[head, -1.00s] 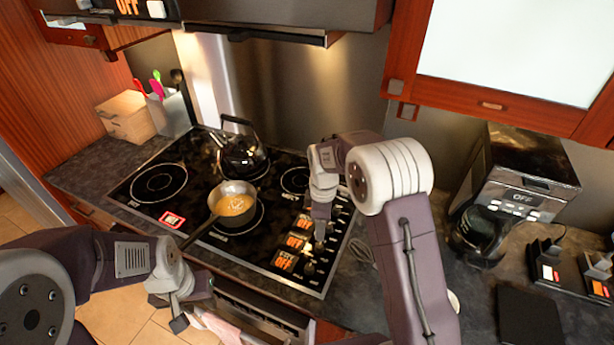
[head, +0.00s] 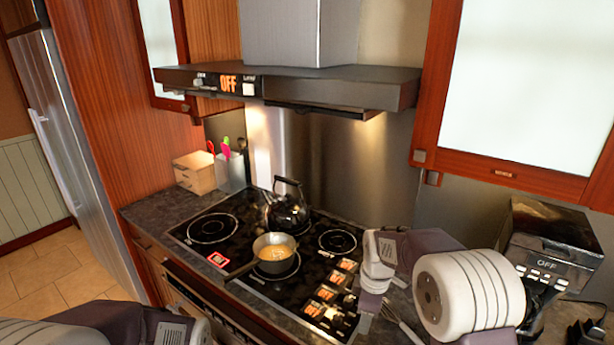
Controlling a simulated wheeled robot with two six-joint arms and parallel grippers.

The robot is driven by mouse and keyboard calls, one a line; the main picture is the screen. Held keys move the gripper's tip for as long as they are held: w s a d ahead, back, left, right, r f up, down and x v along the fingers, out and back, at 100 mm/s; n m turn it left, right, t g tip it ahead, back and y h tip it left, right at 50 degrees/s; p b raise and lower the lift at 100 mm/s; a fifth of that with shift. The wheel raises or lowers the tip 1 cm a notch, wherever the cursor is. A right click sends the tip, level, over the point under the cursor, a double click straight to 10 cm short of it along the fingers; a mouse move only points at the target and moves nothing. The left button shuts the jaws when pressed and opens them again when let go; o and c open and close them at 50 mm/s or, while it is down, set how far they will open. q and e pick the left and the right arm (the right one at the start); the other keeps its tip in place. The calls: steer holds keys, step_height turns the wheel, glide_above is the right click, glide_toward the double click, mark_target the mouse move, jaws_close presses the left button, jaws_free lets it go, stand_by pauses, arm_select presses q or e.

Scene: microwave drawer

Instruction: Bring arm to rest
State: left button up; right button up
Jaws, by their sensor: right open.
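My right arm comes in from the lower right, with its pale joint housing large in the head view. My right gripper (head: 366,312) points down beside the stove's right front edge, by the control knobs. It is open, and I see nothing held in it. My left arm (head: 120,325) shows only as a dark and pale link at the bottom left. The left gripper is below the picture's edge.
The black stovetop (head: 218,260) carries a pan (head: 272,246) of orange food and a black kettle (head: 288,208). A range hood (head: 330,88) hangs above. A coffee machine (head: 545,245) stands at right, and a wooden box (head: 194,174) at back left.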

arm_select(q)
steer(key=shift+w+f+b, duration=0.2)
steer(key=shift+f+b, duration=0.2)
steer(key=shift+f, duration=0.15)
steer(key=shift+w+f+b, duration=0.15)
steer(key=shift+f+b, duration=0.25)
steer(key=shift+f, duration=0.1)
arm_select(e)
steer(key=s+d+f+m, duration=0.1)
steer(key=s+f+m, duration=0.1)
steer(key=s+m, duration=0.5)
steer(key=s+d+f+m, duration=0.2)
steer(key=s+m, duration=0.5)
steer(key=s, duration=0.3)
steer(key=shift+f, duration=0.15)
steer(key=shift+s, duration=0.1)
stand_by(0.8)
